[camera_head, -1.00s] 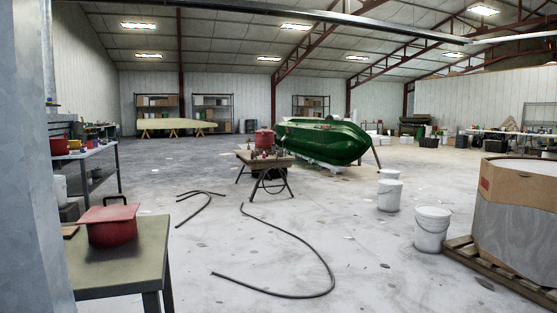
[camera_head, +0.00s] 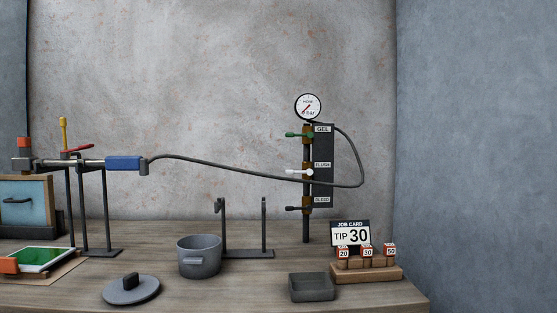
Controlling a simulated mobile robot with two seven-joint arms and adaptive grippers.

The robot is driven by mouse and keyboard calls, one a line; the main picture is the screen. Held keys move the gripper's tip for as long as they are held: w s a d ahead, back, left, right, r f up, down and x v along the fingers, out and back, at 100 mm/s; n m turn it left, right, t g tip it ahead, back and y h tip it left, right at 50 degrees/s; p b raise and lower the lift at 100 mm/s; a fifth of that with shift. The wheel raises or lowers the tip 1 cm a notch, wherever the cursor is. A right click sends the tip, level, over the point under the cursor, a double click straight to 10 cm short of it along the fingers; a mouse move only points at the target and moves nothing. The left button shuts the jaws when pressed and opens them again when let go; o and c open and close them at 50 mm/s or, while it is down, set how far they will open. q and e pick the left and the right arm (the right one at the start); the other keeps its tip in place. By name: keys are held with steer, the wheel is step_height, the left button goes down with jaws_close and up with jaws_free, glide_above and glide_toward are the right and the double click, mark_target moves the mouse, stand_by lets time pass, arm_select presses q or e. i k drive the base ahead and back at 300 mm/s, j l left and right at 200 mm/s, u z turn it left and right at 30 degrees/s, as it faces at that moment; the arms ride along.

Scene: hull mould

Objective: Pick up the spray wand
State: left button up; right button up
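The spray wand (camera_head: 88,162) lies level across a dark two-legged stand (camera_head: 87,215) at the left of the workbench. It has a blue grip (camera_head: 123,163) at its right end, a red lever and a yellow upright piece on top, and an orange-topped dark block around its left end. A black hose (camera_head: 255,168) runs from the grip to a valve post (camera_head: 306,225) with a pressure gauge (camera_head: 308,106). Neither of my grippers is in view.
A second, empty stand (camera_head: 247,252), a grey pot (camera_head: 199,257), its lid (camera_head: 131,290) and a dark tray (camera_head: 312,288) stand on the bench (camera_head: 230,298). A job card (camera_head: 350,233) reads TIP 30 behind a tip block (camera_head: 366,273).

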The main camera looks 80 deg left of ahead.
mark_target(24, 162)
steer(key=u, duration=3.55)
steer(key=i+j+z, duration=0.1)
steer(key=z, duration=0.25)
steer(key=i+j+z, duration=0.2)
steer(key=z, duration=0.2)
steer(key=i+j+z, duration=0.15)
steer(key=z, duration=0.2)
